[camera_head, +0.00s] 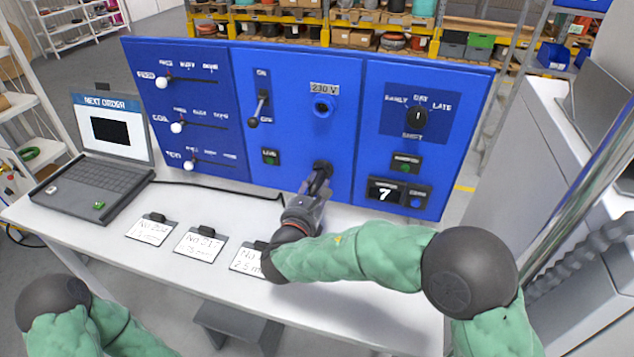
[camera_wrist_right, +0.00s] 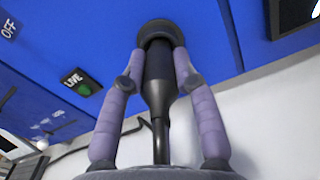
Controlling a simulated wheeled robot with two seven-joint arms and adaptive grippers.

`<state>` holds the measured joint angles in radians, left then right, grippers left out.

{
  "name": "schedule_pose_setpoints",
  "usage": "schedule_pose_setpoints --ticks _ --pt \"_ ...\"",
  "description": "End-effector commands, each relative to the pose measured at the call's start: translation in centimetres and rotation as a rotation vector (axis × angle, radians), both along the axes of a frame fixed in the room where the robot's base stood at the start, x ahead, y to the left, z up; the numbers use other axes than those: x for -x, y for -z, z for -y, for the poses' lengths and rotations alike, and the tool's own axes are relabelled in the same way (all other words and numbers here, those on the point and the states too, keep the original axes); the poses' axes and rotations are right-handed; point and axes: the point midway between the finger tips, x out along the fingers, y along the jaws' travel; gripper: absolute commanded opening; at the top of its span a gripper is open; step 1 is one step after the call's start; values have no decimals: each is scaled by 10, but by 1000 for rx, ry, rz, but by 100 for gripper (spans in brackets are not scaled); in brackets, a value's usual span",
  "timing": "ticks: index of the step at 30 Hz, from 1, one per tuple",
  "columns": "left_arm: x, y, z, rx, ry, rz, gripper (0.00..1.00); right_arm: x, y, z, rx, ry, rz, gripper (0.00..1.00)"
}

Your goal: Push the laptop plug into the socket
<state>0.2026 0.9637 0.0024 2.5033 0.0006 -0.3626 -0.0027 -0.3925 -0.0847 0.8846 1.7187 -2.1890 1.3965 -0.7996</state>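The black laptop plug (camera_wrist_right: 159,80) points at the blue panel, its cable trailing from its back end. Its front end meets a dark round ring (camera_wrist_right: 160,32) at the panel face; I cannot tell how deep it sits. My right gripper (camera_head: 322,172) is closed around the plug, with a finger on each side; the fingers also show in the right wrist view (camera_wrist_right: 160,62). The open laptop (camera_head: 100,185) stands at the table's left. My left gripper is out of view.
The panel carries sliders on the left, a lever (camera_head: 258,108), a green LIVE lamp (camera_head: 270,157) left of the gripper, and a dial (camera_head: 417,116) on the right. Several label cards, one of them here (camera_head: 200,244), lie on the white table. A black cable (camera_head: 215,188) crosses the table.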

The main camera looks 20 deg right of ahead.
Motion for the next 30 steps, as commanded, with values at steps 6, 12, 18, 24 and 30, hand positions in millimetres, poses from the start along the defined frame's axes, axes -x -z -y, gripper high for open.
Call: schedule_pose_setpoints --ticks 6,12,18,24,30 --pt "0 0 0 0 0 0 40 0 0 0 -1 1 1 0" --pt "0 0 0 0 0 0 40 1 0 0 0 0 0 0" --pt "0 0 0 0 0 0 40 4 0 -3 -1 0 -1 0" --pt "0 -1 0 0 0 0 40 7 0 -6 -1 -1 -1 0" --pt "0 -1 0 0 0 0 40 11 0 -8 0 -1 0 0"
